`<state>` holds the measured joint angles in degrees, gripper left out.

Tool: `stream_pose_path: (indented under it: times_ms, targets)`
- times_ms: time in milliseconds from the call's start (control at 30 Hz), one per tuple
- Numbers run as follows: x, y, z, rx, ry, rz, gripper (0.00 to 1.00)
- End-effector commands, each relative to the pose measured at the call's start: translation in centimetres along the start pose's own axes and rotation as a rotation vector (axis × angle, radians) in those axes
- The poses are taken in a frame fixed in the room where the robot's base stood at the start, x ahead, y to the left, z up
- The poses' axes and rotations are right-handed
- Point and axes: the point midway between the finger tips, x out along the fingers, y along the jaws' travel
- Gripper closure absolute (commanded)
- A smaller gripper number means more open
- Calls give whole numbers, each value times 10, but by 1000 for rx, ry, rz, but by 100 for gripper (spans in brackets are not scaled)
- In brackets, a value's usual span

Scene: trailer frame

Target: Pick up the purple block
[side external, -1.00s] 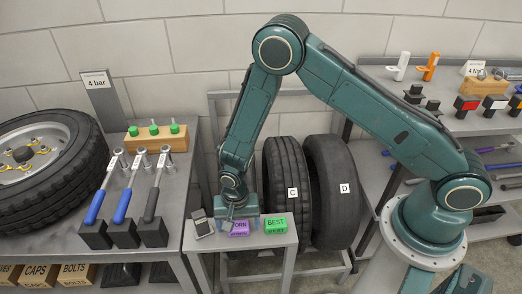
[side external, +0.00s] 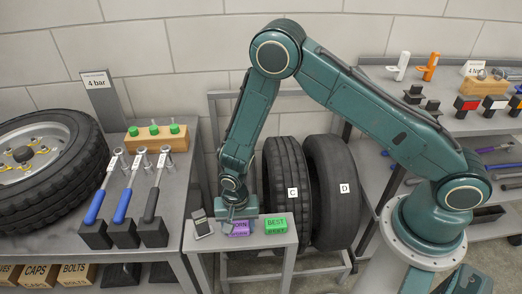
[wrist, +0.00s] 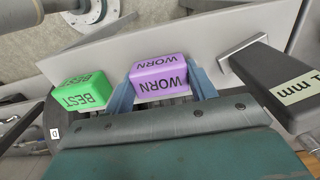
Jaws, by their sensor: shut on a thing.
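The purple block (side external: 238,229), marked WORN, is at the small grey stand, between a dark gauge and the green block. It also shows in the wrist view (wrist: 158,75). My gripper (side external: 237,217) is over the stand, with its fingers down at the block. In the wrist view my gripper's two blue-grey fingers (wrist: 160,92) are on either side of the purple block, and it is shut on it. I cannot tell whether the block touches the stand top.
The green block (side external: 276,224), marked BEST, sits close to the right of the purple one. The dark gauge (side external: 200,224) stands close on the left. Tyres C (side external: 285,170) and D (side external: 330,175) are behind. The left bench (side external: 185,215) holds torque wrenches.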

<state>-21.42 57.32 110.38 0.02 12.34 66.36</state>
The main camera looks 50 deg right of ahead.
Motion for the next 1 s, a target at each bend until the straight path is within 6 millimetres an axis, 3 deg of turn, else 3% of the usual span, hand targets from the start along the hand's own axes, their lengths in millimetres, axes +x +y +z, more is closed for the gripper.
stream_pose_path:
  times_ms: [533, 767, 1000]
  targets:
    - [-14, 0, 0, 0, 0, -1, 67]
    - [-42, -1, 0, 0, 2, -4, 67]
    - [-84, -1, 0, 0, 2, -5, 67]
